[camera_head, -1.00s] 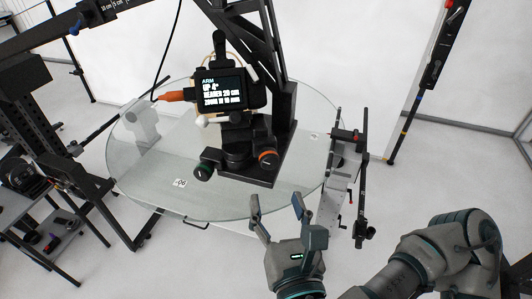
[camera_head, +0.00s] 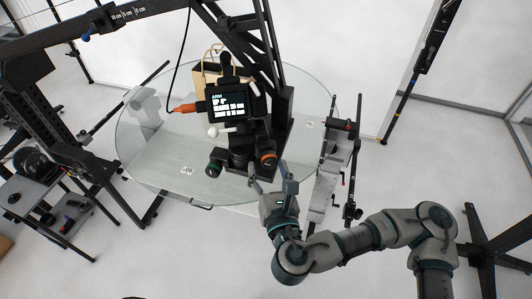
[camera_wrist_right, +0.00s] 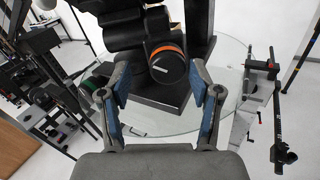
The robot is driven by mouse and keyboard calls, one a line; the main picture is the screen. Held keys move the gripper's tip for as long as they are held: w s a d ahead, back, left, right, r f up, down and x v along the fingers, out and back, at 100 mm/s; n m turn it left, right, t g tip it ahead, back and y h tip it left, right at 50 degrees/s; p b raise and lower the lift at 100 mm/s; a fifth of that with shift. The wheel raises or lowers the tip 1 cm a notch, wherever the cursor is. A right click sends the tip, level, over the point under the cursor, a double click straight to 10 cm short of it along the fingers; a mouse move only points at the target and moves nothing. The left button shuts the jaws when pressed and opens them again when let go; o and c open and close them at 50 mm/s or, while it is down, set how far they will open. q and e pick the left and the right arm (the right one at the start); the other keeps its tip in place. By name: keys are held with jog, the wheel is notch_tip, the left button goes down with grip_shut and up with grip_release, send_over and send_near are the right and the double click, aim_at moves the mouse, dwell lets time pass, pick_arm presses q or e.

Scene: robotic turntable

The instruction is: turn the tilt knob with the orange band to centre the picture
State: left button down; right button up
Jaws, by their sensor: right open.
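The tilt knob with the orange band (camera_head: 268,159) is a dark round knob on the black control unit on the glass table. A small screen (camera_head: 228,104) above shows white text, too small to read surely. My left gripper is out of view.
A second knob with a green band (camera_head: 213,169) sits left of the orange one. The round glass table (camera_head: 160,160) has clear room at the left. A black lattice arm (camera_head: 268,45) rises behind the unit. A slim rail stand (camera_head: 330,180) stands close on the right.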

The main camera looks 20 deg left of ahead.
jog(key=shift+w+a, duration=0.3)
jog(key=shift+w, duration=0.7)
jog(key=shift+w+d, duration=0.15)
jog(key=shift+w, duration=0.05)
jog(key=shift+d, duration=0.4)
jog(key=shift+s+a, duration=0.1)
jog(key=c, duration=0.7)
jog(key=shift+s+a, duration=0.15)
jog(key=shift+a, duration=0.1)
jog(key=c, duration=0.4)
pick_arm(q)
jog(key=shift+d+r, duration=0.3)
pick_arm(e)
jog(key=shift+c, duration=0.2)
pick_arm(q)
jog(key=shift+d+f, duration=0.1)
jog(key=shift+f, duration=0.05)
pick_arm(e)
jog(key=shift+d, duration=0.1)
